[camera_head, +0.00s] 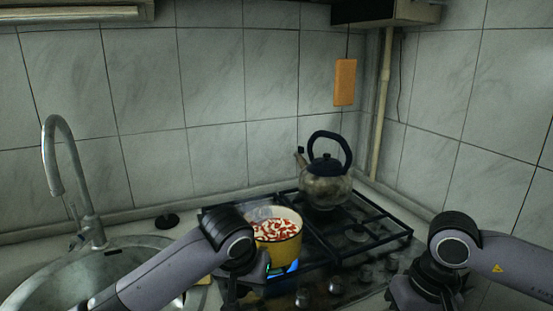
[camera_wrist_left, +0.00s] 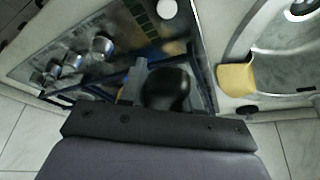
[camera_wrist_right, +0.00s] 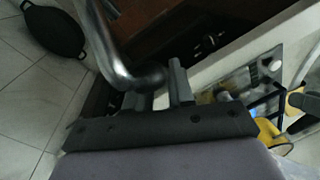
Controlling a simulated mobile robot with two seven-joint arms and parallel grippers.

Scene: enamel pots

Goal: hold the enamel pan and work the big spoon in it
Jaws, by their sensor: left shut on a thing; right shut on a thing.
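The yellow enamel pan (camera_head: 283,250), holding red and white pieces, stands upright on the front-left of the hob. Its side also shows in the right wrist view (camera_wrist_right: 268,132). My left gripper (camera_head: 246,283) is at the pan's front-left side. In the left wrist view it is shut on a dark rounded handle (camera_wrist_left: 167,88), seemingly the pan's. My right gripper (camera_wrist_right: 160,90) is right of the pan, near the hob's front. It is shut on a shiny bent metal shaft (camera_wrist_right: 112,55), seemingly the big spoon. The spoon cannot be made out in the head view.
A kettle (camera_head: 325,185) stands on the back burner behind the pan. A sink (camera_head: 60,280) with a tall tap (camera_head: 72,170) is at the left. An orange board (camera_head: 345,82) hangs on the wall.

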